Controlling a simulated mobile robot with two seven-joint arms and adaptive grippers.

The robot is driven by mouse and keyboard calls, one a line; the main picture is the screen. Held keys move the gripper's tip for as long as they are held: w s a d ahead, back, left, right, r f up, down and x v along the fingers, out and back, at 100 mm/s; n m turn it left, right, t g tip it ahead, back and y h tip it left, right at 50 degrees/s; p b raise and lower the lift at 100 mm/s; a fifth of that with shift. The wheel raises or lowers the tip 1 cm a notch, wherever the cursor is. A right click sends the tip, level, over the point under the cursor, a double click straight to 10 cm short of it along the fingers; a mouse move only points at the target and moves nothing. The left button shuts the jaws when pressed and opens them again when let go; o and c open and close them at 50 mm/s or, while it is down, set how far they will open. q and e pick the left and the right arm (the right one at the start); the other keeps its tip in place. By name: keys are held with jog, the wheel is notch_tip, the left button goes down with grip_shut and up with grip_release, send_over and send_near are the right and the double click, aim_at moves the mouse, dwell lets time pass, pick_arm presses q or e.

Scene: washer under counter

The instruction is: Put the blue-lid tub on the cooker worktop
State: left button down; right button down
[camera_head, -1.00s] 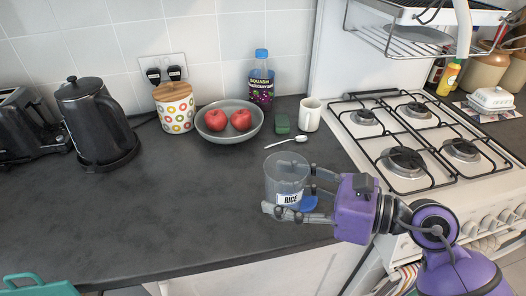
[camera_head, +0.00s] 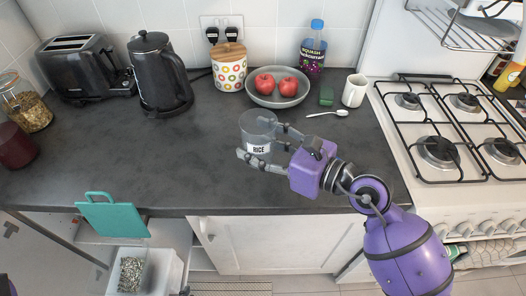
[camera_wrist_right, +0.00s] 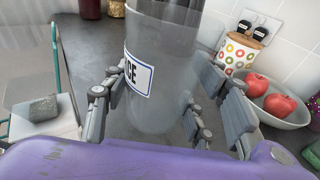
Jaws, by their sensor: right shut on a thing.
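A clear grey tub (camera_head: 258,128) with a white RICE label is held in my right gripper (camera_head: 262,148), over the dark worktop in front of the fruit bowl. The tub looks upright. In the right wrist view the tub (camera_wrist_right: 160,70) stands between the grey fingers of my right gripper (camera_wrist_right: 155,110), which are closed on both its sides. No blue lid shows now; the tub's top is cut off in the wrist view. I cannot tell the gap between tub and worktop. The cooker (camera_head: 404,175) is at the right. My left gripper is not in view.
Behind the tub stand a fruit bowl (camera_head: 262,101), a patterned canister (camera_head: 229,72), a squash bottle (camera_head: 312,58), a green block (camera_head: 326,96), a spoon (camera_head: 328,113) and a white mug (camera_head: 354,91). A kettle (camera_head: 160,80) and toaster (camera_head: 85,75) are left. The front-left worktop is clear.

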jog(key=w+f, duration=0.1)
jog(key=f, duration=0.1)
jog(key=w+f, duration=0.2)
jog(key=shift+d+b, duration=0.15)
jog(key=shift+b, duration=0.2)
jog(key=shift+w+f, duration=0.3)
jog(key=f, duration=0.2)
jog(key=f+b, duration=0.1)
jog(key=shift+w+f, duration=0.25)
jog(key=shift+f, duration=0.1)
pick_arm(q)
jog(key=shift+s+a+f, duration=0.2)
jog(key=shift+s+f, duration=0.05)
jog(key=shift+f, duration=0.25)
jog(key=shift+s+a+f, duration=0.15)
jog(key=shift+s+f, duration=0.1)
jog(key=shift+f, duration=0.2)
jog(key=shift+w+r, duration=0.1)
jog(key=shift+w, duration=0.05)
pick_arm(e)
jog(key=c, duration=0.7)
grip_release()
jog(key=shift+f, duration=0.2)
jog(key=shift+c, duration=0.2)
